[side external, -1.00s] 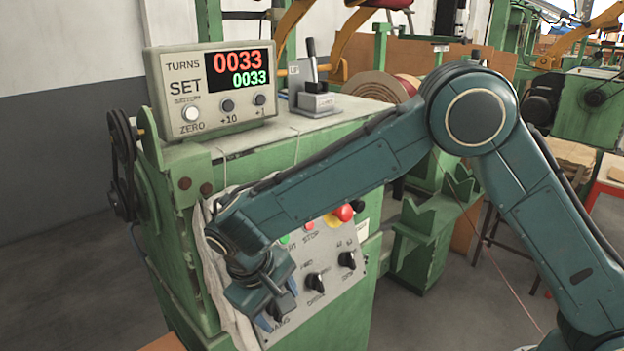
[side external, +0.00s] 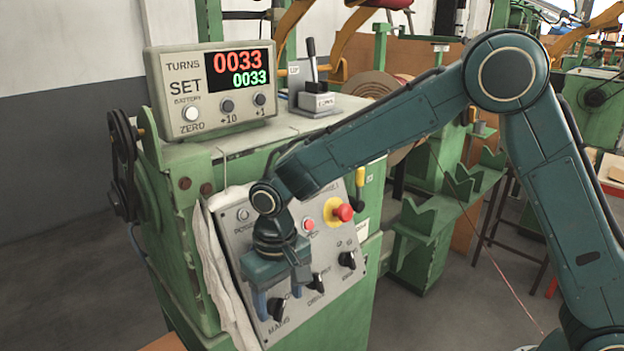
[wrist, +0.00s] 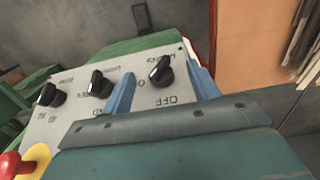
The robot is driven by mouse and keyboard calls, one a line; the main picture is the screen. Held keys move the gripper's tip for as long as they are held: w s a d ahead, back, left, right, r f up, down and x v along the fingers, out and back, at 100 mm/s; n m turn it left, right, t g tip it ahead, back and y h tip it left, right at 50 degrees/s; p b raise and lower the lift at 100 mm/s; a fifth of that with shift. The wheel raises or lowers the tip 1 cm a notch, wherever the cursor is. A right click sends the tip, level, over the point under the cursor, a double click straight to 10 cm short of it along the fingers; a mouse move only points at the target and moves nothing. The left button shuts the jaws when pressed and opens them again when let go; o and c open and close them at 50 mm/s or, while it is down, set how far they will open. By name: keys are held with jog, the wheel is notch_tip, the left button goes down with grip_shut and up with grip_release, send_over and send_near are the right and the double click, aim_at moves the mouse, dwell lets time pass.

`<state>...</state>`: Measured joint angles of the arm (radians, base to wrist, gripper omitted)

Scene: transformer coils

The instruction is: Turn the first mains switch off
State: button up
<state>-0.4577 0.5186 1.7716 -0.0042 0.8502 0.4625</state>
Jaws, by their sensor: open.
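The mains switch is a black rotary knob (side external: 277,306) at the lower left of the grey control panel (side external: 330,290), with MAINS lettered below it. In the wrist view the knob (wrist: 162,72) shows a pale pointer line, and OFF is printed nearby. My gripper (side external: 280,302) is open, with one blue finger on each side of this knob. In the wrist view the two fingers (wrist: 162,66) also flank it, with visible gaps. I cannot tell how deep the fingertips reach or exactly which label the pointer meets.
Two more black knobs (side external: 317,282) (side external: 347,260) sit to the right on the panel. A red emergency button (side external: 342,212) on yellow stands above them. A white cloth (side external: 222,275) hangs at the panel's left edge. The counter (side external: 215,85) reads 0033 twice.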

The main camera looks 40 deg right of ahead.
aim_at(282, 304)
notch_tip(282, 304, up, 13)
jog(key=s+d+r+t, duration=0.1)
jog(key=s+d+r, duration=0.2)
jog(key=s+d, duration=0.4)
jog(key=s+d+r+t, duration=0.2)
jog(key=s+d+r, duration=0.1)
jog(key=s+d, duration=0.4)
jog(key=shift+d+r+t+y, duration=0.3)
jog(key=shift+d+r, duration=0.05)
jog(key=shift+d, duration=0.55)
dwell(0.4)
